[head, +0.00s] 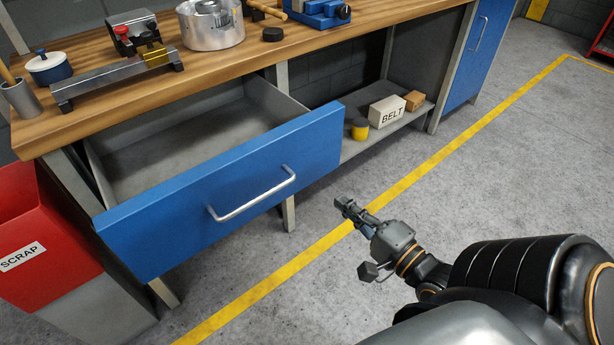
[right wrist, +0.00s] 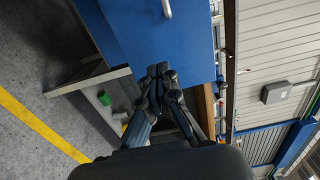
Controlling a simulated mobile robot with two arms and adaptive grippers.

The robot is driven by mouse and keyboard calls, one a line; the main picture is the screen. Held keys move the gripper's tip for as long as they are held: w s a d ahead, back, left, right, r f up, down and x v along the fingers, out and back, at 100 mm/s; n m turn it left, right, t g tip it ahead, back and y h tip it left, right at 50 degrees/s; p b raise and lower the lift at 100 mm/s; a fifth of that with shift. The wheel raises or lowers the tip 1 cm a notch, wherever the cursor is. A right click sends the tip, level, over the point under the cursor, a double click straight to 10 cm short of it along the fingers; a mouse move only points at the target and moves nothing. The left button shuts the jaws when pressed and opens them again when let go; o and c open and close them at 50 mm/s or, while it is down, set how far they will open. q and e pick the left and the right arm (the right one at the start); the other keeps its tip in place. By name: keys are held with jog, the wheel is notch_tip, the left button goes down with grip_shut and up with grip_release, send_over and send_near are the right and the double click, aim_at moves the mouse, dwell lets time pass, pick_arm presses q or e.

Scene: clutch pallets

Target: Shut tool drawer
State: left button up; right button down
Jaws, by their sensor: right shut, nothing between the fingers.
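The tool drawer (head: 230,190) has a blue front and a silver bar handle (head: 252,196). It stands pulled well out from under the wooden workbench, and its grey inside looks empty. The blue drawer front (right wrist: 150,40) also fills the upper middle of the right wrist view, with part of the handle (right wrist: 166,8) at the top edge. My right gripper (head: 341,203) is shut and empty, to the right of the drawer front and apart from it in the head view. Its closed fingers (right wrist: 158,71) point toward the blue front in the wrist view. My left gripper is not in view.
A red scrap bin (head: 40,235) stands left of the drawer. The wooden benchtop (head: 270,48) carries a vise, a metal housing and tools. A lower shelf (head: 365,142) holds a BELT box (head: 387,112) and a yellow-black can. The floor in front is clear, with a yellow line.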

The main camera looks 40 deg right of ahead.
send_near(300, 167)
jog(key=w, duration=0.5)
jog(key=shift+w+b, duration=0.25)
jog(key=shift+b, duration=0.05)
jog(key=shift+w, duration=0.6)
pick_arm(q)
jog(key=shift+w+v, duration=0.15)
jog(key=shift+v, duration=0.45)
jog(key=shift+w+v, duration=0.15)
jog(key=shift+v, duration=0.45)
pick_arm(e)
jog(key=shift+w+a, duration=0.1)
jog(key=shift+w, duration=0.05)
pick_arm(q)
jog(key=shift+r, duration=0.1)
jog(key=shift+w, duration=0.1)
